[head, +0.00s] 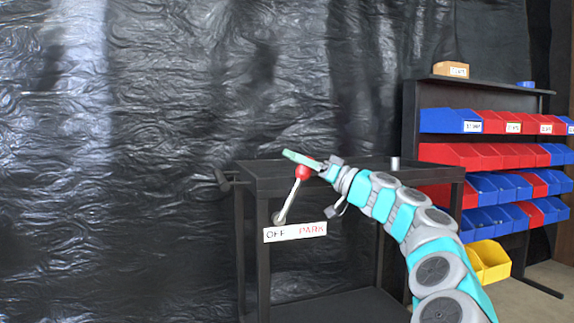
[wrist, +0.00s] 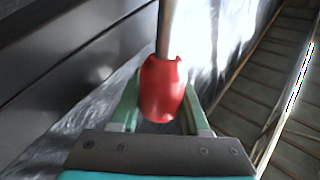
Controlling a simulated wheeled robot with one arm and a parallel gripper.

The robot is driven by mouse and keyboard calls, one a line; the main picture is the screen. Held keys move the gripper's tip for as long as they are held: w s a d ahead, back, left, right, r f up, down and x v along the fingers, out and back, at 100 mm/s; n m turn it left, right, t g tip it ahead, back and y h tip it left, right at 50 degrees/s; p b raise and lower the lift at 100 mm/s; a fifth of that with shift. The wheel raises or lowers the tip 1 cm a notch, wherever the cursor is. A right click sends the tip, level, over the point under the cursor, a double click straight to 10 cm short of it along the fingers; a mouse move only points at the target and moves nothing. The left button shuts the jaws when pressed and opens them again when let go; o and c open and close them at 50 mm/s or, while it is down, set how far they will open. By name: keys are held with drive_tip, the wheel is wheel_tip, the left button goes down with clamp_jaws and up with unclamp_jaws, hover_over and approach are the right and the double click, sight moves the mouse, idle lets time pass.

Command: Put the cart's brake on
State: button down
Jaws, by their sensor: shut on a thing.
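The cart (head: 315,182) is a dark metal frame with an upper and a lower shelf. Its brake lever (head: 290,198) has a pale rod and a red knob (head: 302,172). The rod rises from its pivot above the OFF/PARK label plate (head: 295,232) and leans to the right, toward the PARK side. My gripper (head: 303,162) is at the knob. In the wrist view, the green fingers of my gripper (wrist: 160,112) are on both sides of the red knob (wrist: 161,88), shut on it. The rod (wrist: 165,30) extends away from the knob there.
A shelf rack with blue and red bins (head: 480,155) stands right of the cart, with a yellow bin (head: 489,261) low in front. A small cardboard box (head: 451,69) is on top. A small pale cylinder (head: 395,163) stands on the cart top. Black sheeting (head: 130,130) hangs behind.

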drive_tip(key=shift+w+d+f, duration=0.1)
drive_tip(key=shift+d+f, duration=0.1)
drive_tip(key=shift+d, duration=0.15)
drive_tip(key=shift+m, duration=0.3)
drive_tip(key=shift+c, duration=1.9)
unclamp_jaws()
drive_tip(key=v, duration=0.8)
drive_tip(key=shift+b, duration=0.35)
drive_tip(key=shift+a, duration=0.1)
